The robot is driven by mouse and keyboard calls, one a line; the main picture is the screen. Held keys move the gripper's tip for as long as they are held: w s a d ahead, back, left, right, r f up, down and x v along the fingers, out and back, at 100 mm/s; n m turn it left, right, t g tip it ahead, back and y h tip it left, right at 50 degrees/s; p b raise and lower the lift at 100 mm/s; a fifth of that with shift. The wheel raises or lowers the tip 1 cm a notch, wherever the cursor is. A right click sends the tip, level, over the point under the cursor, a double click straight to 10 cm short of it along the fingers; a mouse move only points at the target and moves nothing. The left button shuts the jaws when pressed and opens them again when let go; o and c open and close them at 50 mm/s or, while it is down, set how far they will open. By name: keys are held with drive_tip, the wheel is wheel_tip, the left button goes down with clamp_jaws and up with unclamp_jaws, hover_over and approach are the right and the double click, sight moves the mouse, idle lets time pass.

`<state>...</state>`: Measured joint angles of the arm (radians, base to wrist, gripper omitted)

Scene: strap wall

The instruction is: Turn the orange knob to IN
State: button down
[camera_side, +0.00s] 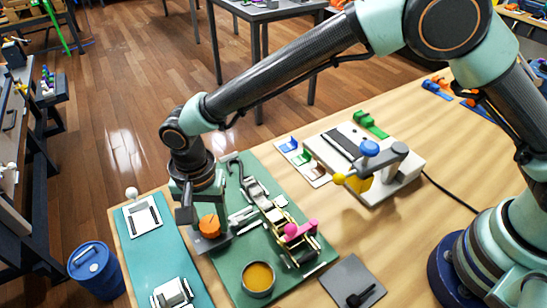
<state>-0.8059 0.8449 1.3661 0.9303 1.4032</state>
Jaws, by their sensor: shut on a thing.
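The orange knob (209,227) sits low at the left part of the green board (228,283), on a small grey base. My gripper (202,222) points down over it with its fingers at the knob's sides. The gripper is shut on the knob. The fingers hide part of the knob and its base. The IN mark and the knob's pointer cannot be read at this size.
A strap-like metal mechanism with a pink knob (291,230) stands just right of my gripper. An orange-filled round cup (258,278) is in front. A teal mat (163,251) with white fixtures lies left. A grey-white machine (365,160) stands behind right.

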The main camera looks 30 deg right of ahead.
drive_tip(key=n, duration=0.7)
drive_tip(key=shift+r, duration=0.15)
drive_tip(key=n, duration=0.7)
drive_tip(key=shift+n, duration=0.3)
drive_tip(key=n, duration=0.3)
drive_tip(key=shift+d+n, duration=0.1)
drive_tip(key=shift+n, duration=0.2)
drive_tip(key=n, duration=0.3)
drive_tip(key=shift+n, duration=0.4)
drive_tip(key=n, duration=0.6)
drive_tip(key=shift+n, duration=0.4)
drive_tip(key=shift+c, duration=1.4)
unclamp_jaws()
